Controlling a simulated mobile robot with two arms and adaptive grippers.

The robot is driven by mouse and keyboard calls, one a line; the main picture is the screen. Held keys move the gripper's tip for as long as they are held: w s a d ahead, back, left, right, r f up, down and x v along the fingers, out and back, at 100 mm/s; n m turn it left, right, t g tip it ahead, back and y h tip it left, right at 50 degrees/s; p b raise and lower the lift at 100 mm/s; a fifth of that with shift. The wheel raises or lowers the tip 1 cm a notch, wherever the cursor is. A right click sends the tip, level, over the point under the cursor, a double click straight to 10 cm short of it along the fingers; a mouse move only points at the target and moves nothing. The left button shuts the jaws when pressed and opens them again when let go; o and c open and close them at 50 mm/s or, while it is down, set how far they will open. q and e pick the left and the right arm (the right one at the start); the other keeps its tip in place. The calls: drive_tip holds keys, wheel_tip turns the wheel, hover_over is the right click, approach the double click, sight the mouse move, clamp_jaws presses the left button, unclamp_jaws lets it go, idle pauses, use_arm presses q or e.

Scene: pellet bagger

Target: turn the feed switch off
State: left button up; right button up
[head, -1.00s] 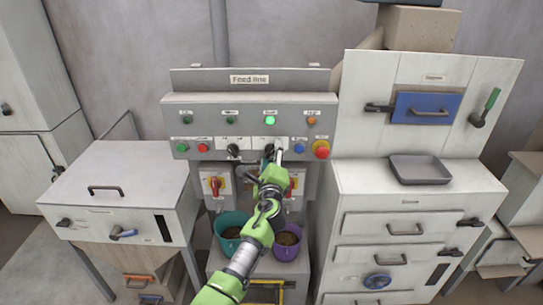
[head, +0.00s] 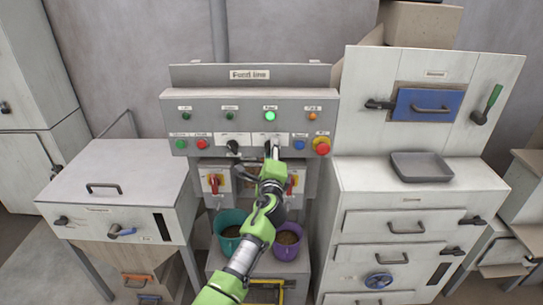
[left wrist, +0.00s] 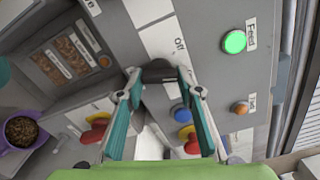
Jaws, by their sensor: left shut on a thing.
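The feed switch is a dark knob on the grey control panel, under the lit green Feed lamp (head: 270,116). In the head view my left gripper (head: 272,152) is at the panel and mostly hides the knob. In the left wrist view the dark feed switch (left wrist: 159,66) sits between the fingertips of my left gripper (left wrist: 160,76), which is shut on it. An "Off" label (left wrist: 180,43) is beside the knob. The Feed lamp also glows green in the left wrist view (left wrist: 234,42). My right gripper is not in view.
A second black knob (head: 233,147) is to the left on the panel. A blue button (head: 299,145) and a red emergency button (head: 322,146) are close on the right. Red-handled switches, a teal bucket (head: 229,240) and a purple bucket (head: 287,249) are below.

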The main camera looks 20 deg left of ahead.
use_arm(q)
drive_tip(key=shift+n+b, duration=3.8)
drive_tip(key=shift+n, duration=1.1)
drive_tip(key=o, duration=1.1)
drive_tip(key=shift+r, duration=0.1)
